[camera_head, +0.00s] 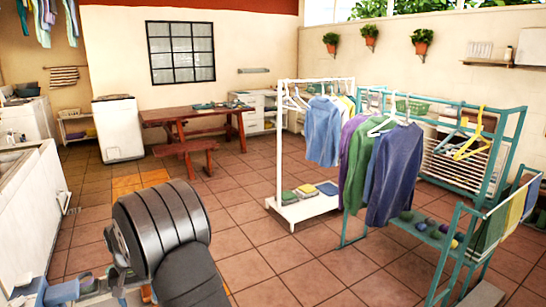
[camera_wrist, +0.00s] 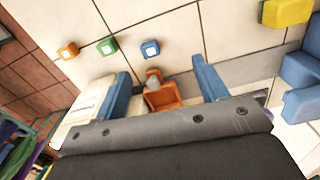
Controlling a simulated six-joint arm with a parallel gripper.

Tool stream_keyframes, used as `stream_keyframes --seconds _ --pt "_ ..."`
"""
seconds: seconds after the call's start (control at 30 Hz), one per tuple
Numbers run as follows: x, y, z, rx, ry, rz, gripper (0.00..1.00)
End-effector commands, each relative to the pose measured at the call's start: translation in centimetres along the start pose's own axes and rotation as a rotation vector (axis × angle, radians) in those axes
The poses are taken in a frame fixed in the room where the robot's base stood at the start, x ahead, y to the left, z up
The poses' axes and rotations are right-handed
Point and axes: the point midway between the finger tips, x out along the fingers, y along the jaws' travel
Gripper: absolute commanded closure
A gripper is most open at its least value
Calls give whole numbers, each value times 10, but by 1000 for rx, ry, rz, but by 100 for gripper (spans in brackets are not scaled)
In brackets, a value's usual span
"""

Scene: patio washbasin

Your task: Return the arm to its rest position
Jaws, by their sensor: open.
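My arm stands dark and ribbed in the lower left of the head view, by the white washbasin (camera_head: 22,205). My gripper (camera_wrist: 163,72) shows in the wrist view as two blue fingers set wide apart above a grey bolted bar. It is open. I see nothing clamped between the fingers. An orange open-fronted holder (camera_wrist: 163,103) with a small grey-brown piece in it shows in the gap, beyond the fingers. In the head view I cannot make out the fingers clearly.
A white clothes rack (camera_head: 298,212) and a teal drying rack (camera_head: 511,145) with hanging clothes stand at the right. A red-brown wooden table (camera_head: 180,112) is at the back. Tiled floor lies open between. The wrist view shows small orange, green and blue squares on pale tiles and a yellow block (camera_wrist: 287,12).

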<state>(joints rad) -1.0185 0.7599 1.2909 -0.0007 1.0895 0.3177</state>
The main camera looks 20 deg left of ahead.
Motion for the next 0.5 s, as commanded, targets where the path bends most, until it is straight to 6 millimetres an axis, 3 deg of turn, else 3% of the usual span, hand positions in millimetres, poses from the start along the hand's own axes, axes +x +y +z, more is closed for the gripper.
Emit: stream_keyframes --seconds 0.5 --pt "21 103 4 119 -1 0 34"
